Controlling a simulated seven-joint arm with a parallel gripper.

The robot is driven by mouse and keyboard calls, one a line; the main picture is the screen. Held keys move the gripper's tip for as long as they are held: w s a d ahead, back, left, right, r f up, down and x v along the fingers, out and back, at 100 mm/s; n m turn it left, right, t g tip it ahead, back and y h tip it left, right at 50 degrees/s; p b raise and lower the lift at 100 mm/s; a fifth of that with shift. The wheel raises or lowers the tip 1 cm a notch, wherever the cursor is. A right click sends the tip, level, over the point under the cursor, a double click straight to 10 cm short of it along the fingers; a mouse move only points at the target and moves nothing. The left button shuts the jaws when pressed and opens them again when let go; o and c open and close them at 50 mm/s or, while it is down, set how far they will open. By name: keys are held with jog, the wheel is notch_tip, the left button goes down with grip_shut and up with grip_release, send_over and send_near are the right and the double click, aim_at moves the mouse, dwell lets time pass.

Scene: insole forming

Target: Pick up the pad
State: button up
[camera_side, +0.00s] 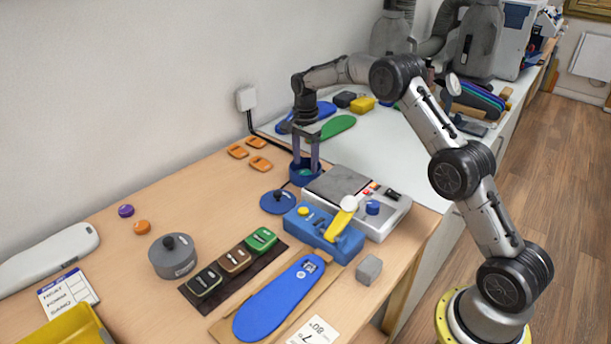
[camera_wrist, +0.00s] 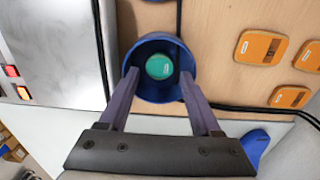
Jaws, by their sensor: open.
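A small round teal pad (camera_wrist: 159,66) lies in the bottom of a round blue cup (camera_wrist: 150,96) in the wrist view. In the side view the blue cup (camera_side: 304,181) stands left of the grey metal device. My gripper (camera_side: 305,167) points down over the cup, with one finger at each side. In the wrist view my gripper (camera_wrist: 159,79) is open, its fingertips reaching the cup's rim on either side of the pad. The fingers' exact depth in the cup is hard to tell.
A blue lid with a knob (camera_side: 278,202) lies in front of the cup. The metal device (camera_side: 340,187) stands close on its right, with a blue unit (camera_side: 322,231) before it. Several orange pieces (camera_side: 260,164) lie to the left. A cable runs behind the cup.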

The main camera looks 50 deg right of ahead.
aim_at(305, 172)
jog(key=shift+f, duration=1.55)
jog(key=shift+c, duration=0.2)
grip_shut()
jog(key=shift+r, duration=0.15)
